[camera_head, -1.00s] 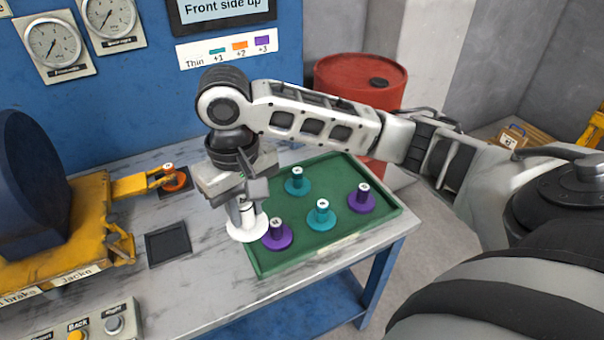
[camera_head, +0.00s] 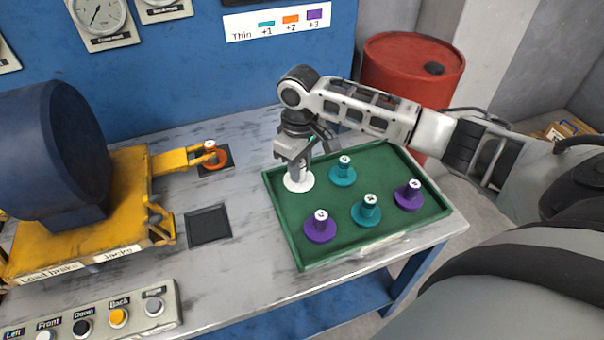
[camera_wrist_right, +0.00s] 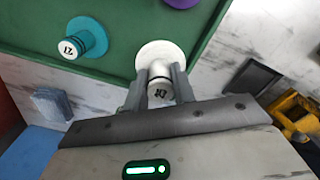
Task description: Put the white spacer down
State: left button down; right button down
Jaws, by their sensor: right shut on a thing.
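The white spacer (camera_head: 299,182) has a wide flat base and a narrow stem. It is at the back left corner of the green tray (camera_head: 292,240), its base over the tray floor. I cannot tell whether the base touches the floor. My right gripper (camera_head: 302,165) is shut on the spacer's stem from above. In the right wrist view the white spacer (camera_wrist_right: 157,54) shows upright between the fingers of the right gripper (camera_wrist_right: 160,88), with a dark mark on its stem top. My left gripper is not in view.
In the tray stand two teal spacers (camera_head: 342,173) (camera_head: 366,212) and two purple spacers (camera_head: 320,228) (camera_head: 409,197). An orange spacer (camera_head: 213,157) sits under a yellow jack arm at left. An empty dark square pad (camera_head: 208,226) lies left of the tray.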

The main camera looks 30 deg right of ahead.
jog(key=shift+w+d+f, duration=0.3)
jog(key=shift+w+f, duration=0.15)
jog(key=shift+f, duration=0.15)
jog(key=shift+w+d+f, duration=0.2)
jog(key=shift+w+f, duration=0.1)
jog(key=shift+f, duration=0.15)
jog(key=shift+w+d+f, duration=0.15)
jog(key=shift+f, duration=0.1)
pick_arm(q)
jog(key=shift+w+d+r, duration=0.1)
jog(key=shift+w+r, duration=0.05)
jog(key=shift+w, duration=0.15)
pick_arm(e)
jog(key=shift+f, duration=1.45)
jog(key=shift+f, duration=0.2)
jog(key=c, duration=1.2)
grip_release()
jog(key=shift+o, duration=0.2)
jog(key=shift+r, duration=0.15)
